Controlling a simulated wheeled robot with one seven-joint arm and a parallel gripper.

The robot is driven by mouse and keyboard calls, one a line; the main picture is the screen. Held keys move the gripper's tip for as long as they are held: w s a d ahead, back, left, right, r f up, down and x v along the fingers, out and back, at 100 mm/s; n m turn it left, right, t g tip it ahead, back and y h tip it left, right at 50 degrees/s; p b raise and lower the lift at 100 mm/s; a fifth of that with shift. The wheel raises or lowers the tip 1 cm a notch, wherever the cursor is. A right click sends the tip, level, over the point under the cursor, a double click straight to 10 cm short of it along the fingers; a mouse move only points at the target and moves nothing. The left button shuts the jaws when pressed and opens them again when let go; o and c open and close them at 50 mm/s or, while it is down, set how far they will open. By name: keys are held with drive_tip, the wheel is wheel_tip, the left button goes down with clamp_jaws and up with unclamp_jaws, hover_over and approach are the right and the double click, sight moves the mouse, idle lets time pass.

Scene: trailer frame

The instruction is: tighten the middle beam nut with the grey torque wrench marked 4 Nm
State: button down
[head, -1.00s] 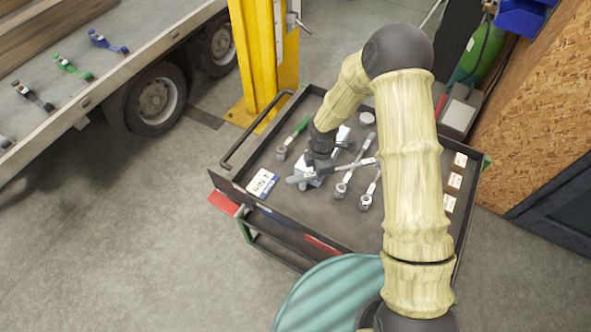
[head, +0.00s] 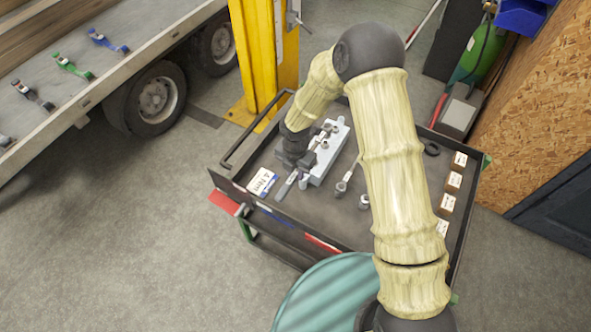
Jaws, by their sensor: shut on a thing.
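My gripper (head: 299,168) is shut on a grey wrench (head: 283,191) above the left part of the tool cart. Its handle points down and left; its far end is hard to make out behind the gripper. A light grey block (head: 337,147) with several nut-like posts lies just right of and behind the gripper. I cannot tell whether the wrench sits on any nut. A white card (head: 262,182) reading 4 Nm lies left of the gripper. Another grey wrench (head: 343,186) lies to the right, partly hidden by my arm.
The black cart (head: 232,176) has a raised rim and a push handle. Several small labelled blocks (head: 453,181) line its right side, near a black ring (head: 432,148). A yellow post (head: 262,60) stands behind. A trailer bed (head: 95,75) with coloured clamps (head: 72,66) is at left.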

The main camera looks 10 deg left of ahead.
drive_tip(key=shift+f+b, duration=1.15)
drive_tip(key=shift+f, duration=0.65)
drive_tip(key=shift+f+b, duration=0.65)
drive_tip(key=shift+f, duration=0.3)
drive_tip(key=c, duration=1.8)
unclamp_jaws()
clamp_jaws()
drive_tip(key=shift+a, duration=0.15)
